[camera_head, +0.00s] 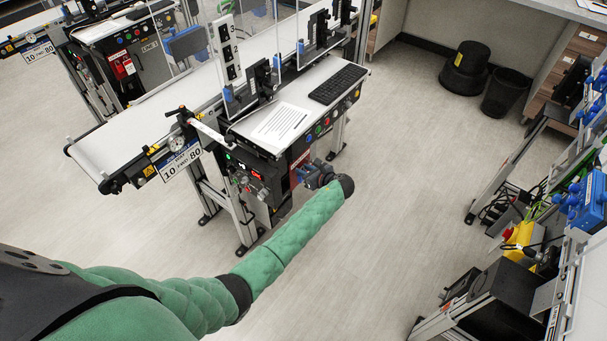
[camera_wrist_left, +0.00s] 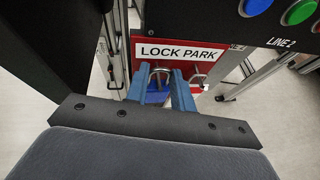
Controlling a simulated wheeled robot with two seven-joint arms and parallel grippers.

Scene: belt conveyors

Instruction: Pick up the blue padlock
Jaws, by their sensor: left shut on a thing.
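The blue padlock (camera_wrist_left: 157,95) shows in the left wrist view, with its metal shackle pointing up, in front of the red LOCK PARK board (camera_wrist_left: 205,72). My left gripper (camera_wrist_left: 159,78) is shut on it, one blue finger on each side. I cannot tell whether the shackle still hangs on the board. In the head view my left gripper (camera_head: 305,175) is at the front of the conveyor's control box, and the padlock is hidden there. My right gripper is not in view.
A second shackle (camera_wrist_left: 197,83) shows just right of the gripper, close to the right finger. The control panel (camera_head: 310,130) with coloured buttons overhangs the board. The white belt (camera_head: 125,140) lies to the left. Open floor (camera_head: 400,170) is to the right.

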